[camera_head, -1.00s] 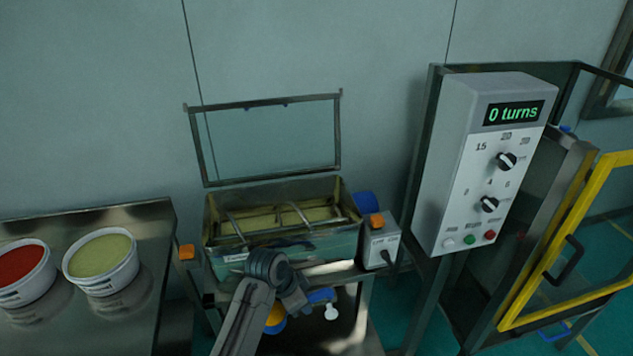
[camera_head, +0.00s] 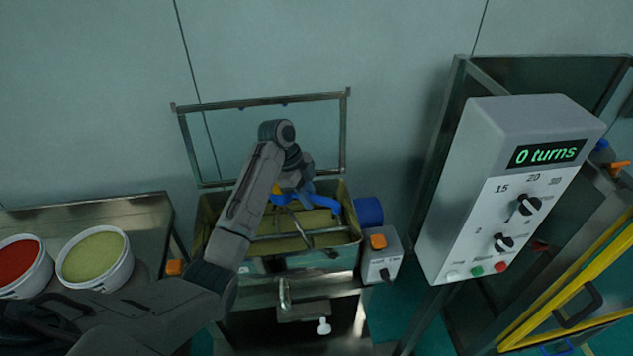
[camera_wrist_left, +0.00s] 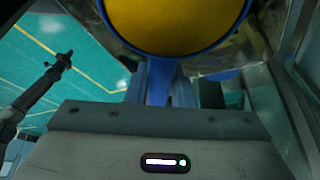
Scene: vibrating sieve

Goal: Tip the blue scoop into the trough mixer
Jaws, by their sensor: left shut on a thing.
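The trough mixer (camera_head: 258,265) stands in the middle of the head view with its framed lid (camera_head: 346,130) raised. Yellowish material and mixing bars show inside it. My left gripper (camera_head: 294,184) is above the trough's far part, shut on the blue scoop (camera_head: 322,200). In the left wrist view the scoop's blue handle (camera_wrist_left: 158,80) runs up from the gripper to its round bowl, which holds a smooth yellow fill (camera_wrist_left: 175,18). The arm hides part of the trough's left side.
A white tub of red material (camera_head: 15,262) and one of yellow-green material (camera_head: 95,257) stand on a metal table at left. A grey control box (camera_head: 480,225) reading "0 turns" and a yellow-framed door (camera_head: 560,300) are at right. The raised lid stands close behind the gripper.

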